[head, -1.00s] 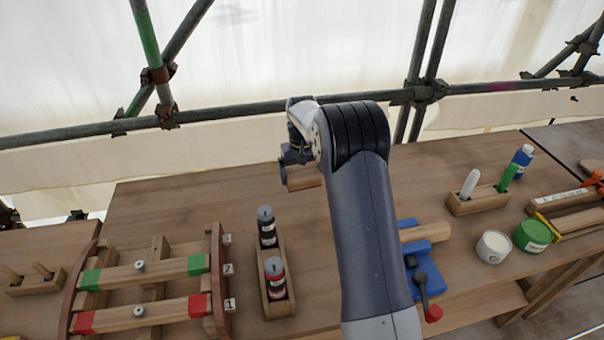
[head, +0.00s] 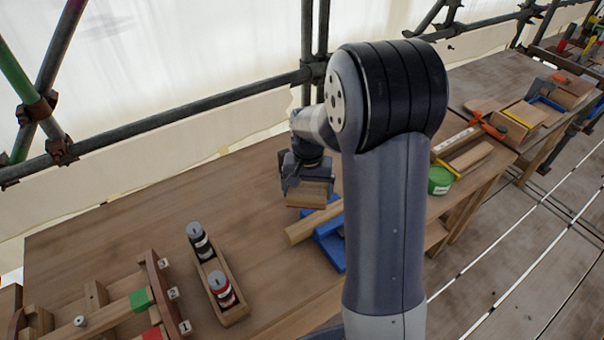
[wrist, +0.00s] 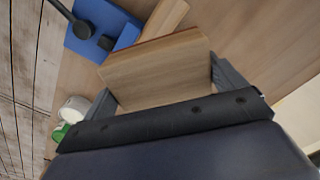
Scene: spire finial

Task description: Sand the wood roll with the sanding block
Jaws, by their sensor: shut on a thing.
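My gripper (head: 307,182) is shut on the sanding block (head: 309,198), a wooden block with a thin reddish edge. In the wrist view the block (wrist: 157,72) sits between both fingers. The wood roll (head: 309,225) is a pale wooden piece held in a blue vise (head: 336,256). In the head view the block appears just behind and above the roll; I cannot tell if they touch. In the wrist view the roll (wrist: 168,14) and vise (wrist: 84,42) show beyond the block. My arm hides part of the roll and vise in the head view.
A wooden holder (head: 236,314) with two bottles stands left of the vise. A rack with green and red marked bars (head: 118,311) is at lower left. A green tin (head: 440,180) and an orange clamp (head: 487,126) are to the right. Scaffold pipes run behind the bench.

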